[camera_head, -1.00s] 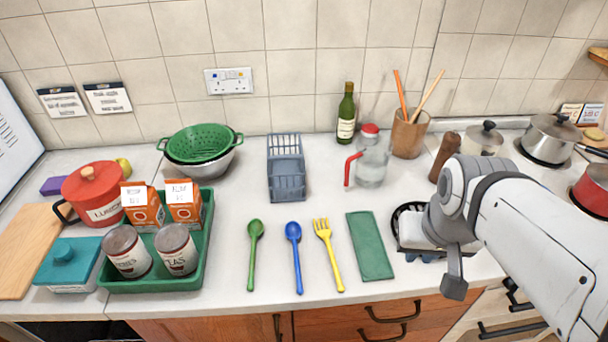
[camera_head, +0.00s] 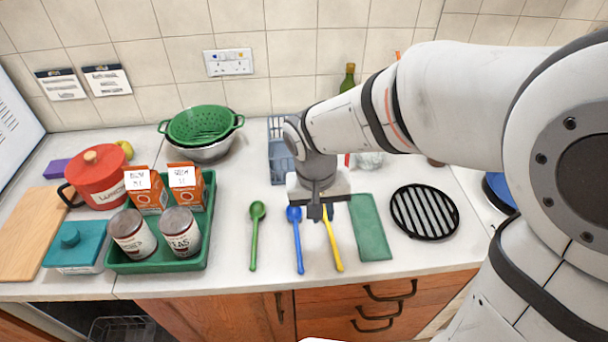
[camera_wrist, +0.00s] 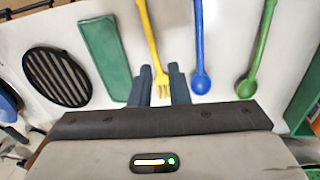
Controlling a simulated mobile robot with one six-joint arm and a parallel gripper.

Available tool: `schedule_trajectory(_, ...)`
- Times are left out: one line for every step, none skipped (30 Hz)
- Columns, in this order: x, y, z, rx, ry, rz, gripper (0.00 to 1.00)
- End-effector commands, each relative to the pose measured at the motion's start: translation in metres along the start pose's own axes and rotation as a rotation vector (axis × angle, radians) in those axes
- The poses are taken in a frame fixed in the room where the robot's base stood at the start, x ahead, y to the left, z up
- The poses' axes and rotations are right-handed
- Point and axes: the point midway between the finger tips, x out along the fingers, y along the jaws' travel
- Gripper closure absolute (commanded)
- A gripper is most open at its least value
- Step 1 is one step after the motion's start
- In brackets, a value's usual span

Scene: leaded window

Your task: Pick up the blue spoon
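The blue spoon (camera_head: 298,250) lies on the white counter with its bowl toward the wall and its handle toward the front edge. My gripper (camera_head: 315,212) hangs over the counter between the blue spoon and the yellow fork (camera_head: 334,247), hiding the fork's tines in the head view. In the wrist view my gripper (camera_wrist: 160,84) is open and empty, with the fork's tines (camera_wrist: 161,82) showing between its two fingers. The blue spoon (camera_wrist: 200,45) lies just right of the fingers there, bowl nearest my gripper. My gripper appears above the counter, touching neither.
A green spoon (camera_head: 255,235) lies left of the blue spoon. A green tray (camera_head: 160,266) with cans and cartons stands left. A blue rack (camera_head: 278,160) stands behind my gripper.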

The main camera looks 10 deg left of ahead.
Motion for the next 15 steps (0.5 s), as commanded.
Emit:
schedule_trajectory(0.005,-0.021,-0.001,-0.028,-0.013,0.018,0.84)
schedule_trajectory(0.008,-0.030,-0.001,-0.036,-0.016,0.027,0.84)
schedule_trajectory(0.012,-0.041,-0.001,-0.045,-0.019,0.038,0.84)
schedule_trajectory(0.014,-0.049,-0.001,-0.051,-0.021,0.044,0.84)
schedule_trajectory(0.017,-0.054,-0.001,-0.054,-0.023,0.050,0.84)
schedule_trajectory(0.019,-0.061,0.000,-0.060,-0.024,0.057,0.84)
schedule_trajectory(0.021,-0.065,0.000,-0.062,-0.025,0.061,0.84)
schedule_trajectory(0.022,-0.068,0.001,-0.065,-0.025,0.064,0.84)
schedule_trajectory(0.025,-0.070,0.001,-0.067,-0.025,0.067,0.84)
schedule_trajectory(0.027,-0.071,0.001,-0.067,-0.026,0.069,0.84)
schedule_trajectory(0.030,-0.071,0.001,-0.067,-0.027,0.070,0.84)
schedule_trajectory(0.035,-0.071,0.002,-0.066,-0.028,0.071,0.84)
schedule_trajectory(0.038,-0.071,0.002,-0.066,-0.028,0.071,0.84)
schedule_trajectory(0.042,-0.071,0.002,-0.065,-0.028,0.071,0.84)
schedule_trajectory(0.046,-0.070,0.002,-0.066,-0.027,0.070,0.84)
